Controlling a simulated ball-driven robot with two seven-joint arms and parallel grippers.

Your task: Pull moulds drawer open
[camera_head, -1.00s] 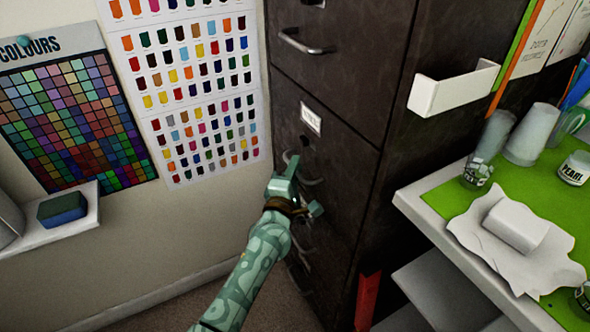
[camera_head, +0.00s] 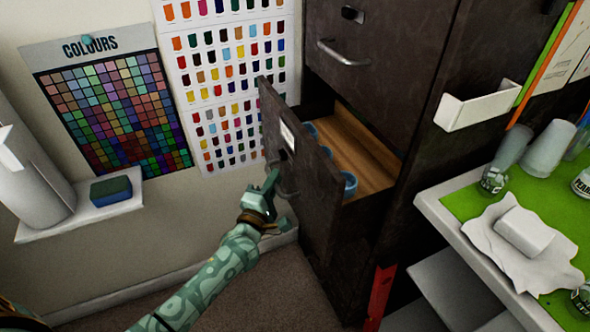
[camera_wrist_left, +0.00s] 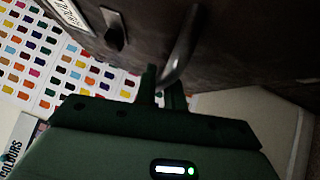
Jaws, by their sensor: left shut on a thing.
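The moulds drawer (camera_head: 318,200) is pulled partly out of the dark filing cabinet (camera_head: 385,75). Its wooden inside (camera_head: 352,150) shows, with blue round items (camera_head: 349,184) along the front. My left gripper (camera_head: 272,188) is at the drawer's front, shut on its metal handle (camera_head: 289,185). In the left wrist view the curved handle (camera_wrist_left: 181,48) runs down between the fingers (camera_wrist_left: 162,92). A label and a dark lock or latch (camera_wrist_left: 114,30) sit beside it on the drawer front. My right gripper is not in view.
The drawer above, with its own handle (camera_head: 343,53), is closed. A white shelf (camera_head: 88,213) with a sponge (camera_head: 111,190) is on the left wall. A worktable with a green mat (camera_head: 465,200) and cups stands right of the cabinet. Floor in front is clear.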

